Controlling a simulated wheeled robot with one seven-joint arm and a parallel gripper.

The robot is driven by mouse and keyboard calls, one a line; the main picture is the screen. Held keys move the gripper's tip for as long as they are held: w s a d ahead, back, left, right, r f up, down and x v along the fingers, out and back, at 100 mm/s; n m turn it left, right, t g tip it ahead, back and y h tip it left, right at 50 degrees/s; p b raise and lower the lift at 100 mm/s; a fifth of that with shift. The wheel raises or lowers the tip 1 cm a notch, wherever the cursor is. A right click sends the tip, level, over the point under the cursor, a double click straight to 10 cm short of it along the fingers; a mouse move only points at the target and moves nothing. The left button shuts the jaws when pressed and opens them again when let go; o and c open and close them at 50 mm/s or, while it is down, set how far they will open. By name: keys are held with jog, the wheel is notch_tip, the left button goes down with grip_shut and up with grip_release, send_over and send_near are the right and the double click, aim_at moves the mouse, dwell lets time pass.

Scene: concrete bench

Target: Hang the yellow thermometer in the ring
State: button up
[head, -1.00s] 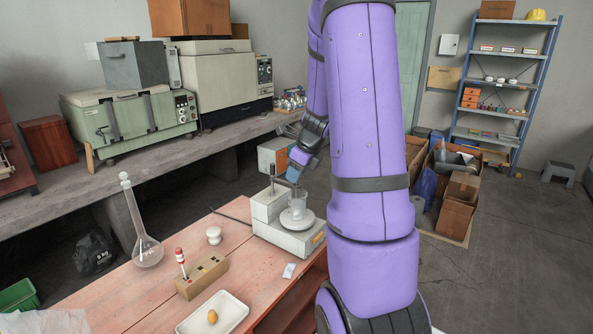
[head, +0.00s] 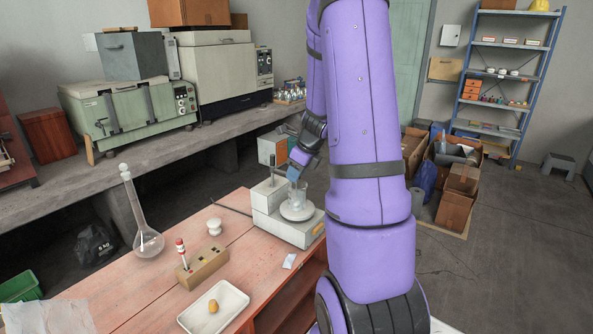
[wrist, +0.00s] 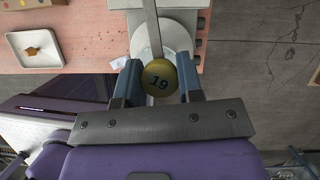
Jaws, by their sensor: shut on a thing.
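My gripper (wrist: 159,84) is shut on the yellow thermometer (wrist: 160,75), whose round yellow head marked "19" sits between the two blue fingers in the wrist view. In the head view my gripper (head: 294,168) is just above a clear beaker (head: 297,194), and the thermometer cannot be made out there. The beaker stands on the round white plate of a grey bench device with an upright dark-topped post (head: 271,166). A flat grey bar (wrist: 152,25) runs to the yellow head in the wrist view. I cannot make out the ring or whether the thermometer touches it.
On the red bench (head: 130,290) are a long-necked flask (head: 149,243), a white knob-shaped piece (head: 214,227), a wooden block (head: 202,266) with a red-topped tube, and a white tray (head: 233,300) holding a small brown item. The bench front is mostly clear between them.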

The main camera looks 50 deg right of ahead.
jog(key=o, duration=1.4)
jog(key=shift+r, duration=3.5)
